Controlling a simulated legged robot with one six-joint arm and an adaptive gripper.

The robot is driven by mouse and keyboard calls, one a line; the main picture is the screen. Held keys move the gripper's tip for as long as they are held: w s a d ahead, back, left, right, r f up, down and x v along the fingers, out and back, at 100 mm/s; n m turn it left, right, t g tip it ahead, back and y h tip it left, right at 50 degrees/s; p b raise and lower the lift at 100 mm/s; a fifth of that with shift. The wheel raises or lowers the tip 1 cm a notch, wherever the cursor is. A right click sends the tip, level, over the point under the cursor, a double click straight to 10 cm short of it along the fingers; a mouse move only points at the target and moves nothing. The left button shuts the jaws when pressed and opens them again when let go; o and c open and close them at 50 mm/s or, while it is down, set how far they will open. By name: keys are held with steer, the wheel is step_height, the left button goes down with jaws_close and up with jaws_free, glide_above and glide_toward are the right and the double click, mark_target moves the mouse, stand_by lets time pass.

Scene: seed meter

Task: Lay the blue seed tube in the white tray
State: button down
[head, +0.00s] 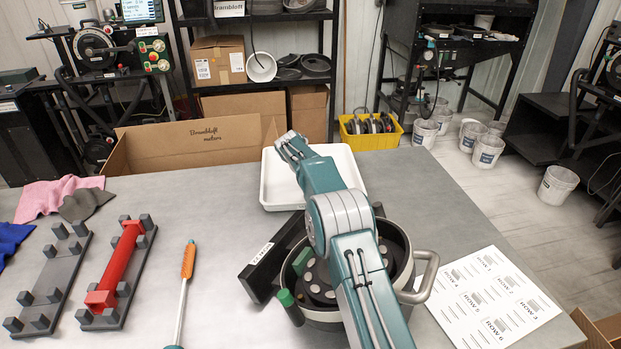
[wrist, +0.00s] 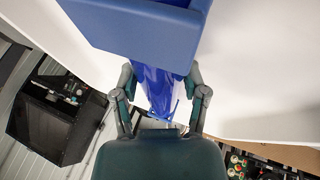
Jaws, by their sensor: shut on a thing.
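In the wrist view, my gripper (wrist: 161,80) is shut on the blue seed tube (wrist: 160,88), with one finger on each side of its shiny body. A wide blue block-like end (wrist: 140,25) of the tube fills the top of that view. The white tray (head: 277,193) stands on the grey table in the head view, partly covered by my arm. My arm reaches over the tray toward its far left side. The tube does not show in the head view. A white surface lies behind the tube in the wrist view; whether they touch cannot be told.
A round metal pot with a handle (head: 426,278) stands under my arm, before the tray. A red tube (head: 121,258) lies in a dark rack (head: 108,318) at left, beside an empty rack (head: 50,283).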

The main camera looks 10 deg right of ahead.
steer(key=shift+c, duration=0.6)
jaws_free()
steer(key=v, duration=1.2)
steer(key=s+d+r+y, duration=0.1)
steer(key=s+d+r, duration=0.1)
steer(key=s+r, duration=0.7)
steer(key=s+d+r+y, duration=0.15)
steer(key=s+r, duration=0.45)
steer(key=s, duration=0.8)
steer(key=s+f+y, duration=0.1)
steer(key=s+f, duration=0.2)
steer(key=s, duration=0.9)
steer(key=s+f+m+t, duration=0.1)
steer(key=s+f, duration=0.2)
steer(key=s, duration=1)
steer(key=shift+s+d+f+y, duration=0.3)
steer(key=shift+d+f+y, duration=0.05)
